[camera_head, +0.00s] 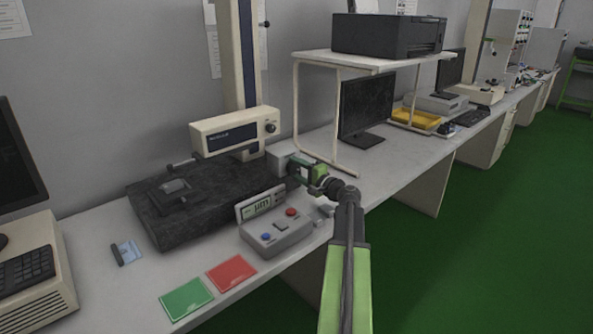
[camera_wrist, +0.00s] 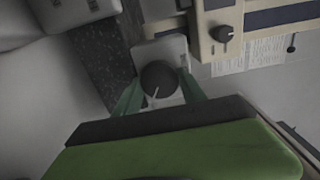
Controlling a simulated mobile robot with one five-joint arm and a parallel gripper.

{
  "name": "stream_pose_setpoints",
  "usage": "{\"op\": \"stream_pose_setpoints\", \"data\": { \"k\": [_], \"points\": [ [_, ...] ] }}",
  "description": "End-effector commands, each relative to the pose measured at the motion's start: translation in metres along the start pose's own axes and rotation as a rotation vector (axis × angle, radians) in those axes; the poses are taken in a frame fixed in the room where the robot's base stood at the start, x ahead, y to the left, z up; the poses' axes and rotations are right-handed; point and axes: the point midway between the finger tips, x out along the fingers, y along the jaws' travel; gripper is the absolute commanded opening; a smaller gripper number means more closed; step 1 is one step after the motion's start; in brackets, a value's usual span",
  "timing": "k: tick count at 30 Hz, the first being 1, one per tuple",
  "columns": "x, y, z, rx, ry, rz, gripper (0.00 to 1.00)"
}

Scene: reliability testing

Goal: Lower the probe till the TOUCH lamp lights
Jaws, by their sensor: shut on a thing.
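My gripper (camera_head: 300,172) is at the grey box at the right end of the dark granite base (camera_head: 150,215). In the wrist view its green fingers lie on both sides of a dark round knob (camera_wrist: 159,79) with a white pointer line, shut on it. The beige measuring head (camera_head: 225,132) sits on the column, and the thin probe (camera_head: 180,165) sticks out from its left underside. A grey block (camera_head: 175,187) lies on the base below the probe. I cannot tell whether they touch. The display unit (camera_head: 260,205) reads "µm"; I cannot make out a lit TOUCH lamp.
A grey control box (camera_head: 277,236) with red and blue buttons stands in front of the base. Green (camera_head: 187,298) and red (camera_head: 232,272) cards lie near the bench edge. A shelf with a printer (camera_head: 388,35) stands behind right of my arm.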

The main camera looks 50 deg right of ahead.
Motion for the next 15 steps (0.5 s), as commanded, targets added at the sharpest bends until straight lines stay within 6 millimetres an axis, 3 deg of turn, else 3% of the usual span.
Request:
{"op": "stream_pose_setpoints", "data": {
  "k": [15],
  "points": [
    [0.0003,-0.0003,-0.0007,0.112,0.002,-0.002,0.08]
  ]
}}
